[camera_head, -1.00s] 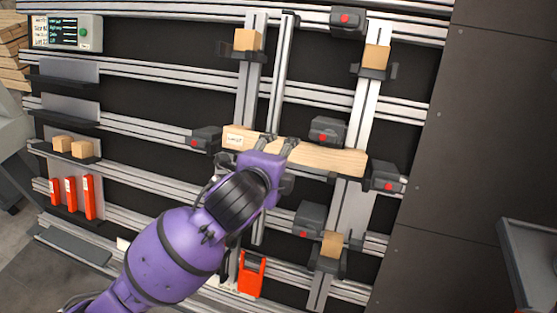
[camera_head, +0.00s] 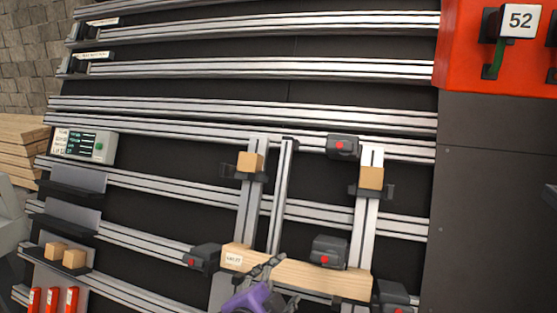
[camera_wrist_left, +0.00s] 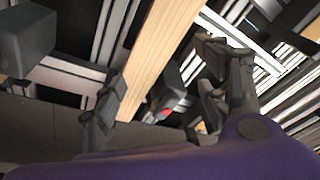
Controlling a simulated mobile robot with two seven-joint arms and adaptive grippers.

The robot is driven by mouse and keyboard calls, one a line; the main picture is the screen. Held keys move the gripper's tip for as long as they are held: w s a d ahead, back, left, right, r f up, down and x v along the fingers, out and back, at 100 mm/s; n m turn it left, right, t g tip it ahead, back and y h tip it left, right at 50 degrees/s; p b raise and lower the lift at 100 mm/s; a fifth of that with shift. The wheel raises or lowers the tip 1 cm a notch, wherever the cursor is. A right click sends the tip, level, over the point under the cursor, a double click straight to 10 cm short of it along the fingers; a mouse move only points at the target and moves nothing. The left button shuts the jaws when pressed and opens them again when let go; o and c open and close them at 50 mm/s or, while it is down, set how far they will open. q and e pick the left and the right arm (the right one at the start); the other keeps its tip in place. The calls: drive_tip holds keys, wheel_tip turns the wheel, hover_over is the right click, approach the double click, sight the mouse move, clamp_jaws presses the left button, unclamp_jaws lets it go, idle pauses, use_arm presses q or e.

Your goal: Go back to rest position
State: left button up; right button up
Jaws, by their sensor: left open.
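A wooden board (camera_head: 320,279) with a small white label at its left end lies nearly level across the upright rails of the gantry. My left gripper (camera_head: 283,282) is at the board's left half, low in the head view, with its fingers open. The left wrist view shows the board (camera_wrist_left: 160,50) running between the two spread fingers. I cannot tell whether either finger touches it. My right gripper is not in view.
Dark clamps with red dots surround the board, such as one above it (camera_head: 329,251) and one at its left end (camera_head: 202,257). Small wooden blocks (camera_head: 371,178) sit on the uprights. A control box (camera_head: 83,145) hangs at left. An orange panel (camera_head: 462,45) is at upper right.

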use_arm(q)
drive_tip(key=s+a+f+n+y, duration=0.1)
drive_tip(key=s+a+f+n, duration=0.3)
drive_tip(key=f, duration=0.3)
drive_tip(key=s+a+f+n+g+y, duration=0.1)
drive_tip(key=s+a+f+n, duration=0.25)
drive_tip(key=f, duration=0.35)
drive_tip(key=s+a+f+n+y, duration=0.1)
drive_tip(key=s+a+f+n, duration=0.3)
drive_tip(key=f, duration=0.3)
drive_tip(key=s+a+f+n+g+y, duration=0.1)
drive_tip(key=s+a+f, duration=0.3)
drive_tip(key=s, duration=0.5)
drive_tip(key=s+a+f+n+g+y, duration=0.1)
drive_tip(key=s+a+f, duration=0.3)
drive_tip(key=s+f, duration=0.4)
drive_tip(key=shift+s+f+g+y, duration=0.15)
drive_tip(key=shift+s+g+y, duration=0.25)
drive_tip(key=shift+s+g, duration=0.35)
drive_tip(key=shift+s+n, duration=0.1)
drive_tip(key=shift+n, duration=0.15)
